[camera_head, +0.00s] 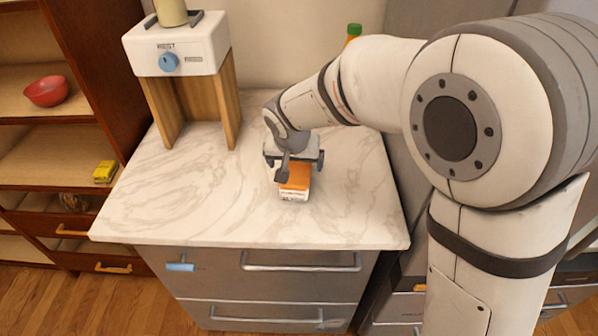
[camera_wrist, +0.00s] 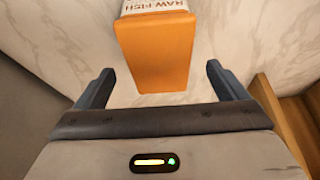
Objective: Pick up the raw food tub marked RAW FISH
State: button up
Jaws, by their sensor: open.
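The raw food tub (camera_head: 294,185) is a small box-shaped tub with an orange top and a white labelled side, standing on the marble counter. My gripper (camera_head: 299,170) is over the tub from behind. In the wrist view my gripper (camera_wrist: 155,85) is open, with one dark finger on each side of the tub's near end and clear gaps between. The tub's far end is cut off by the wrist picture's edge.
A white device with a blue knob (camera_head: 168,62) stands on wooden legs at the back left of the counter (camera_head: 160,205). A green-capped bottle (camera_head: 353,32) is behind my arm. Shelves at left hold a red bowl (camera_head: 46,91) and a yellow item (camera_head: 104,171). The counter's front left is clear.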

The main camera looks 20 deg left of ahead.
aim_at(296, 168)
jog(key=x, duration=0.4)
jog(key=shift+w+p, duration=0.1)
jog(key=shift+p, duration=0.2)
jog(key=shift+f+b, duration=0.2)
jog(key=shift+b, duration=0.35)
jog(key=shift+c, duration=0.3)
jog(key=c, duration=1.2)
jog(key=shift+c, duration=0.4)
jog(key=shift+r, duration=0.15)
